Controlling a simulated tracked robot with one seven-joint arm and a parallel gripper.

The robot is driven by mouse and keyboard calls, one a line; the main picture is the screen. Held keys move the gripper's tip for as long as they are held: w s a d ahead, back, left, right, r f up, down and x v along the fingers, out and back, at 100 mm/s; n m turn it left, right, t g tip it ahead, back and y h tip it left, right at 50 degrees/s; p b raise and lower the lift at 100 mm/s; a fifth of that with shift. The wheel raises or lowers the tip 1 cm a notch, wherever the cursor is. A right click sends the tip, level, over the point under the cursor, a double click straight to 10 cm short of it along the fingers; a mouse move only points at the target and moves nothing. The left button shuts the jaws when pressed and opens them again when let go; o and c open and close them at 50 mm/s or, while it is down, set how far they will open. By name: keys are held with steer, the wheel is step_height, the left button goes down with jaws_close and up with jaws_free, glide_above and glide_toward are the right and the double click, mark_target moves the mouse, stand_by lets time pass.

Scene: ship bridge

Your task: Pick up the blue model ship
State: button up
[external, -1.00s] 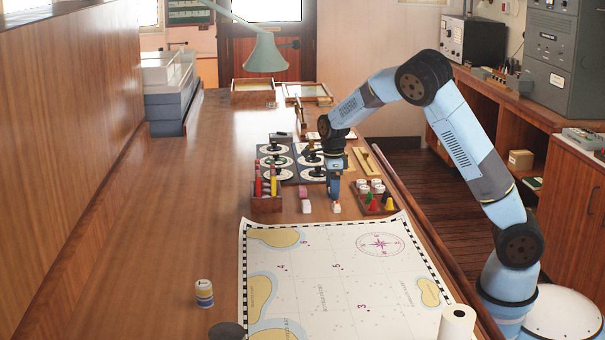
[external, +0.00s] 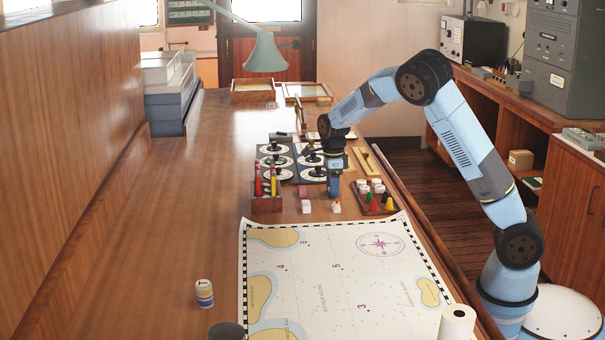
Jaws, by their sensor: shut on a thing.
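My gripper (external: 334,194) is shut, pointing down just above the table, between the dark pen box and the small tray of coloured pieces. What it grips is very small here; blue at the fingertips fits the blue model ship, but its outline merges with my blue gripper. A small white piece with a reddish top (external: 336,207) stands on the table just below the fingertips. A white and pinkish block (external: 306,206) stands to its left.
The pen box (external: 266,204) is left of my gripper, the tray of pieces (external: 389,209) right. Dial panels (external: 281,174) lie behind. The chart (external: 325,270) covers the table in front. A lamp (external: 265,55) hangs over the back. The table's left side is mostly clear.

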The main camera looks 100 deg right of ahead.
step_height(320, 180, up, 3)
steer(key=shift+r, duration=0.1)
steer(key=s+a+r, duration=0.8)
steer(key=s+r, duration=0.1)
steer(key=s, duration=0.2)
steer(key=shift+a+r, duration=0.25)
steer(key=shift+r, duration=0.1)
